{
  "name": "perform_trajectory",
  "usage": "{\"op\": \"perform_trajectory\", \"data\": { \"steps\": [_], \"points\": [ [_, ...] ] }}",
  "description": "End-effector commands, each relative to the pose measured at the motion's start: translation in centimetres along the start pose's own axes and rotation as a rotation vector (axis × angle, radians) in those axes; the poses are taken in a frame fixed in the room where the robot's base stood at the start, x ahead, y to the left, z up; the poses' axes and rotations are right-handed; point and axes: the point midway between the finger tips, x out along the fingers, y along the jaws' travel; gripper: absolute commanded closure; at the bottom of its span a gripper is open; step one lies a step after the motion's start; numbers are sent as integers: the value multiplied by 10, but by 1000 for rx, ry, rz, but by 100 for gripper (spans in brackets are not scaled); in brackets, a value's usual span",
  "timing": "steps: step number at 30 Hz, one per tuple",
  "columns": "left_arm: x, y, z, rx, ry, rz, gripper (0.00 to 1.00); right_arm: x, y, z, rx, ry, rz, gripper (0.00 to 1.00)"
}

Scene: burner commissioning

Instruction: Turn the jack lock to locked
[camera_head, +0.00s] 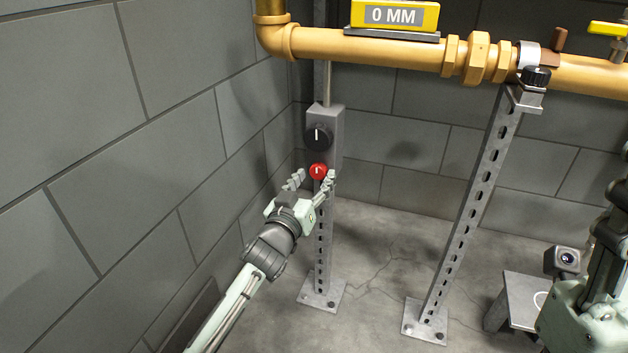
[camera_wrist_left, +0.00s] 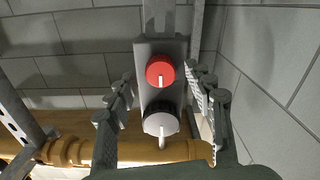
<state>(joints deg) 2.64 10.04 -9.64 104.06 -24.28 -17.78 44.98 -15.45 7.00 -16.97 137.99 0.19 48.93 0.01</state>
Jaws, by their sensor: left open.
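The jack is a grey box (camera_head: 337,125) on a slotted post, with a black knob (camera_head: 317,137) above a red knob (camera_head: 318,171). I take the red knob as the jack lock; no lettering is readable. The red knob's white mark points roughly up in the head view. In the left wrist view, which is upside down, the red knob (camera_wrist_left: 160,70) sits above the black knob (camera_wrist_left: 161,122), its mark pointing towards the latter. My left gripper (camera_head: 312,181) is open, its fingers either side of the red knob, with no clear contact.
A yellow pipe (camera_head: 370,47) runs above, carrying a "0 MM" gauge (camera_head: 394,15). A second slotted post (camera_head: 467,205) stands to the right. A grey block wall (camera_head: 130,130) is close on the left. Part of my right arm (camera_head: 585,318) shows at the right edge, near a low metal stand (camera_head: 525,290).

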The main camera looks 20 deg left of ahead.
Motion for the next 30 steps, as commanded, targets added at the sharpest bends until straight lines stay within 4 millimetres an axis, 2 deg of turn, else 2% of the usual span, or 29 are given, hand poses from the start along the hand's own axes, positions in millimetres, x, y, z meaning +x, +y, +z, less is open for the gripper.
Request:
{"op": "perform_trajectory", "data": {
  "steps": [4, 11, 23, 24, 30],
  "points": [
    [9, 0, 0, 1, 0, 0, 47, 0, 0, 1, -1, 0, -5, 60],
    [10, 0, 0, 0, -1, -1, 47, 0, 0, 1, -1, -1, -6, 60],
    [9, 0, 0, 0, -1, 0, 94, 0, 0, 1, -1, 0, -6, 60],
    [9, 0, 0, 1, -1, 0, 97, 0, 0, 1, -1, 0, -6, 60],
    [9, 0, -1, 16, -1, -1, 97, 2, 0, 0, -1, 3, -6, 60]
  ]
}}
